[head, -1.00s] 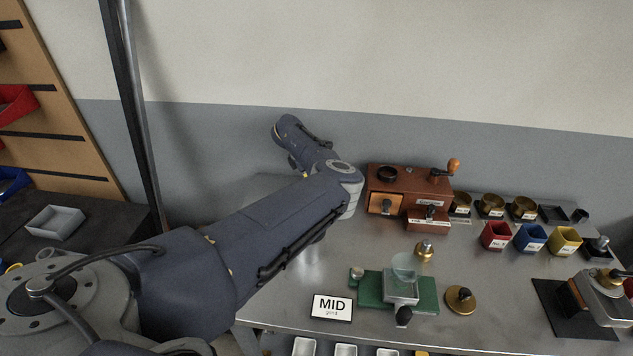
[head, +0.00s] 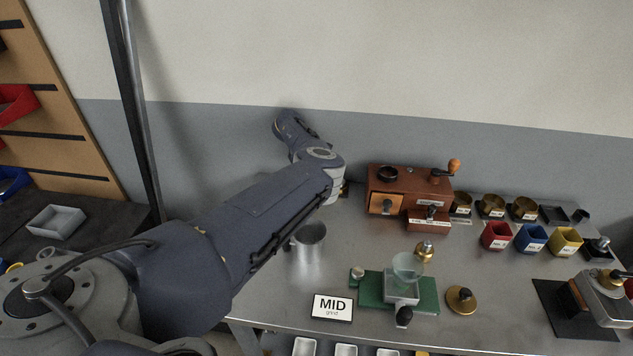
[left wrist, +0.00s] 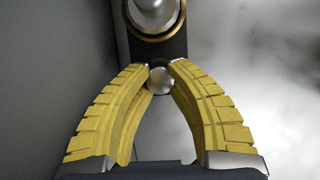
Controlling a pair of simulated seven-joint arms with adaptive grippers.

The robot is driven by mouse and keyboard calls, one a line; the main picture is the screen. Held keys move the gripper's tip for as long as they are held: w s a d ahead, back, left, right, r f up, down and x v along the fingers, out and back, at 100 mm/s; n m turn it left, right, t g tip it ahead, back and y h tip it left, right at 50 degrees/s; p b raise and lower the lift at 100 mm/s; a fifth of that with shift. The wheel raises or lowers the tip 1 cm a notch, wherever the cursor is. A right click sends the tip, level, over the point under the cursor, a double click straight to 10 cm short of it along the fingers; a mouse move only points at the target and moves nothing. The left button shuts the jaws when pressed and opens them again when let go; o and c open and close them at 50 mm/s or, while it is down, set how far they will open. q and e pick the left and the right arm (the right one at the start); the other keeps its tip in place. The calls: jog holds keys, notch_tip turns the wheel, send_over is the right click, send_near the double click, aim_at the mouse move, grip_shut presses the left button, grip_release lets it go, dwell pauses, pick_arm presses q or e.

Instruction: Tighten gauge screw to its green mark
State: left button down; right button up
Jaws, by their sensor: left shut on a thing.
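My left gripper (left wrist: 159,78) has yellow ribbed fingers. Their tips are shut on a small round silver knob (left wrist: 160,82) at the end of a dark part (left wrist: 157,48) with a gold ring around a silver piece. My right gripper is not in view.
A brown grinder box (head: 409,180) with a crank stands right of my left arm. A steel cup (head: 308,243) stands beside the forearm. Red, blue and yellow cups stand to the right.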

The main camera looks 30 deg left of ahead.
pick_arm(q)
jog(key=shift+w+d+m, duration=0.1)
jog(key=shift+d+m, duration=0.1)
jog(key=shift+m, duration=0.1)
jog(key=c, duration=1.1)
grip_release()
jog(key=shift+a, duration=0.1)
jog(key=v, duration=0.7)
jog(key=shift+r, duration=0.2)
jog(key=shift+a, duration=0.1)
